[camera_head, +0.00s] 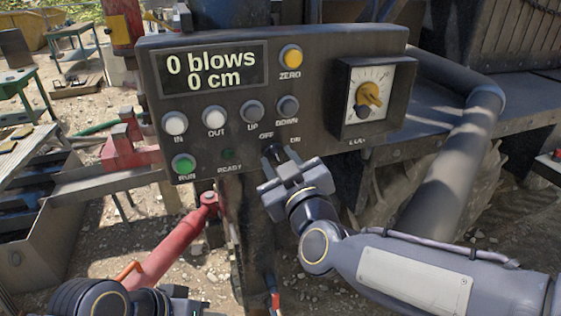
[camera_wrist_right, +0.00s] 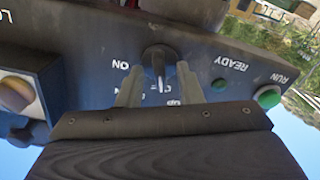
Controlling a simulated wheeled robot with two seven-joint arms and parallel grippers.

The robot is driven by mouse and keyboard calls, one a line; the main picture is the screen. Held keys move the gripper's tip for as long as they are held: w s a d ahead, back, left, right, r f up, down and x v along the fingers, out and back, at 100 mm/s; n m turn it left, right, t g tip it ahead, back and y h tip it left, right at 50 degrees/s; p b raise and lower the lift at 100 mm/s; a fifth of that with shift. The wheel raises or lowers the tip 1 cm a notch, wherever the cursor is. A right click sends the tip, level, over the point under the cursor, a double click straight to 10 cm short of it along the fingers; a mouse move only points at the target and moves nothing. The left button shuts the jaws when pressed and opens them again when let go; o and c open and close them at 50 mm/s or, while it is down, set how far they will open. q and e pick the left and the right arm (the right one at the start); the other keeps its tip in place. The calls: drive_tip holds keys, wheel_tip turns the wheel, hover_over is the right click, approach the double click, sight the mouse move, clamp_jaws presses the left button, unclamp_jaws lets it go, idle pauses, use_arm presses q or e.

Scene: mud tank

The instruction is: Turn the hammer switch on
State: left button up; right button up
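The hammer switch is a black rotary knob (camera_wrist_right: 157,60) on the grey control panel (camera_head: 325,50), beside the ON label in the right wrist view. In the head view the knob (camera_head: 271,152) sits under the OFF and ON labels, partly hidden by my gripper. My right gripper (camera_head: 284,165) is at the panel. In the right wrist view its two fingers (camera_wrist_right: 159,75) stand on either side of the knob, with narrow gaps; I see no clear contact. The knob's pointer seems upright in the wrist view; its exact setting is unclear. My left arm shows at the bottom left; its fingers cannot be made out.
The display (camera_head: 213,72) reads 0 blows, 0 cm. The READY lamp (camera_head: 228,154) looks dark. The green RUN button (camera_head: 183,164), several other buttons and the yellow dial (camera_head: 369,96) are close by. A red cylinder (camera_head: 170,245) stands below the panel.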

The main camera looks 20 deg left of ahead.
clamp_jaws()
drive_tip(key=shift+m, duration=0.4)
drive_tip(key=m+b, duration=0.2)
drive_tip(key=m, duration=0.1)
drive_tip(key=shift+d+f+m, duration=0.1)
drive_tip(key=shift+m, duration=0.3)
drive_tip(key=m+b, duration=0.1)
drive_tip(key=m, duration=0.3)
drive_tip(key=shift+b, duration=0.35)
drive_tip(key=m+b, duration=0.1)
drive_tip(key=m, duration=0.4)
drive_tip(key=shift+b, duration=0.35)
drive_tip(key=shift+m+b, duration=0.8)
drive_tip(key=shift+m, duration=1.4)
drive_tip(key=shift+w, duration=0.1)
